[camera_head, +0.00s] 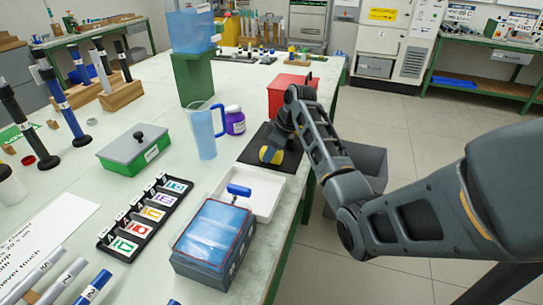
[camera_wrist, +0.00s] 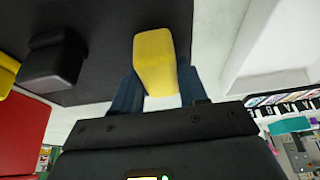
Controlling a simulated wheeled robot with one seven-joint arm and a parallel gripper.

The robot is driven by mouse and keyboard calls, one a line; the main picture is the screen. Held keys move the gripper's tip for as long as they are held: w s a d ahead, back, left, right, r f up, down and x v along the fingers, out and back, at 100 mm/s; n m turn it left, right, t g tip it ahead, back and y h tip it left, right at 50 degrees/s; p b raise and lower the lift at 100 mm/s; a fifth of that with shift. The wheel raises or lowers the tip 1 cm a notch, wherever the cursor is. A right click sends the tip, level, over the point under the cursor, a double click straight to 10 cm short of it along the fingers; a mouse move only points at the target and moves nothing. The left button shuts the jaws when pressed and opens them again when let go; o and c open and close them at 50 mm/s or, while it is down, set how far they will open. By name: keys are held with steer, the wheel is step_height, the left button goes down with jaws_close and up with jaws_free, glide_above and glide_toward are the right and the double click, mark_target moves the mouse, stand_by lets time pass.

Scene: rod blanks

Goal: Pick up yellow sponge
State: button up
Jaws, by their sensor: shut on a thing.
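The yellow sponge (camera_head: 268,155) is at the black mat (camera_head: 252,158) on the right side of the bench in the head view. In the wrist view, the yellow sponge (camera_wrist: 155,62) stands out between the two dark blue fingers of my gripper (camera_wrist: 160,88). My gripper (camera_head: 275,150) is shut on it. Part of the sponge is hidden by the fingers in the head view. I cannot tell whether the sponge touches the mat. A black block (camera_wrist: 52,62) lies beside it on the mat in the wrist view.
A white tray (camera_head: 262,208) with a blue-handled tool lies in front of the mat, and a red box (camera_head: 283,93) behind it. A blue jug (camera_head: 204,132) and a purple jar (camera_head: 235,122) stand to the left. A grey bin (camera_head: 366,165) is beside the bench.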

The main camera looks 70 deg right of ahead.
steer(key=c, duration=0.3)
steer(key=shift+r, duration=0.45)
steer(key=v, duration=0.3)
steer(key=shift+w+d+r+b, duration=0.2)
steer(key=shift+r+b, duration=0.1)
steer(key=shift+r, duration=0.2)
steer(key=s+d+r, duration=0.4)
steer(key=s+r, duration=0.2)
steer(key=s, duration=0.4)
steer(key=shift+r+p, duration=0.2)
steer(key=shift+p, duration=0.25)
